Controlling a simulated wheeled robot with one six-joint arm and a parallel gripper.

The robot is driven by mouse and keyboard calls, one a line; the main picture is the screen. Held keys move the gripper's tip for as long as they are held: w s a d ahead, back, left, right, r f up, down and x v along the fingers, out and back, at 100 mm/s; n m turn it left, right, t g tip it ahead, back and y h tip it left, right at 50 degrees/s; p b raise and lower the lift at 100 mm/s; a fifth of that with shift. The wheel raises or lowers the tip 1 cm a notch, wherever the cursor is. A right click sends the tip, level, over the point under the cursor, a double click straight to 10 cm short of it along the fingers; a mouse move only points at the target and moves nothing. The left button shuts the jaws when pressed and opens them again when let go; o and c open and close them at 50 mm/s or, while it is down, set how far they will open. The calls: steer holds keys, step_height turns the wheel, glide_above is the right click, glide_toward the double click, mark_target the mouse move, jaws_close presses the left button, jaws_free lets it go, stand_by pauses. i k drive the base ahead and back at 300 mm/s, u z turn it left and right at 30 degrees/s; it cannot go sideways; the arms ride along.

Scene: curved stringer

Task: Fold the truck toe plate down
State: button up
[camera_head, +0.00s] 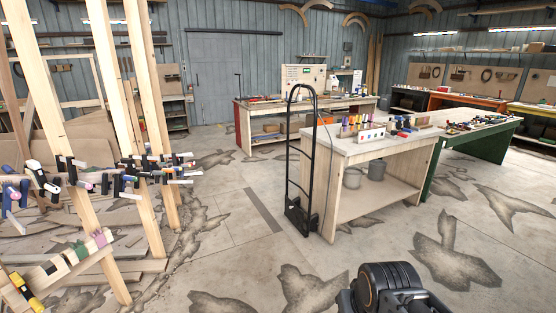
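A black hand truck (290,165) stands upright on the concrete floor near the middle of the view, beside the left end of a wooden workbench. It has a rounded top handle and thin cross bars. At its foot a dark plate, which looks like the toe plate (296,214), appears to stand up against the frame; its exact angle is too small to tell. A dark wheel shows beside it at the lower right. A black part of my arm shows at the bottom edge, well apart from the truck. My gripper's fingers are not visible.
The near workbench (372,192) holds tools and colored items, with a lower shelf. A green bench (470,148) adjoins at right; another bench (258,142) stands behind. Wooden posts with clamps (155,205) and stacked boards fill the left. The floor (235,262) before the truck is clear.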

mark_target(297, 215)
steer(key=u, duration=0.1)
steer(key=i, duration=2.2)
steer(key=u, duration=0.5)
steer(key=i, duration=2.45)
steer(key=u, duration=0.25)
